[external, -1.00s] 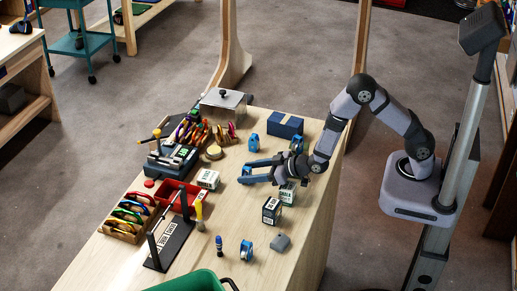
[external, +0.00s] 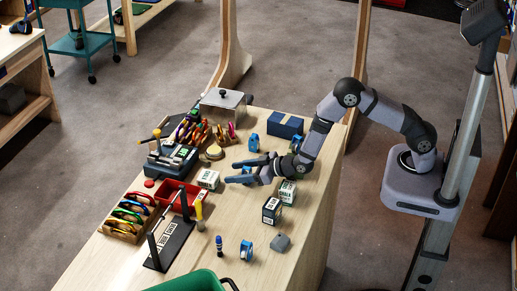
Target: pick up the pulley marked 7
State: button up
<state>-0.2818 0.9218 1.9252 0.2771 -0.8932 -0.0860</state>
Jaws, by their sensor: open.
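Several blue pulleys stand on the wooden table: one at the back (external: 253,142), one near the front (external: 247,250), and one (external: 247,171) partly hidden between the fingers of my gripper (external: 231,172). Their numbers are too small to read, so I cannot tell which is marked 7. My gripper is open, low over the middle of the table, with its fingers pointing left on either side of the partly hidden pulley. I cannot tell whether they touch it.
White-and-dark boxes stand close to my gripper: one (external: 208,179) left of the fingertips, one (external: 272,210) in front. A blue box (external: 285,125) is at the back. A red tray (external: 170,190), carabiner rack (external: 129,217) and green bin (external: 190,281) line the left and front.

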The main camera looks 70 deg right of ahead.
jog(key=c, duration=1.2)
jog(key=shift+o, duration=0.2)
jog(key=shift+r, duration=0.15)
notch_tip(320, 180, up, 10)
jog(key=b, duration=0.2)
jog(key=shift+b, duration=0.4)
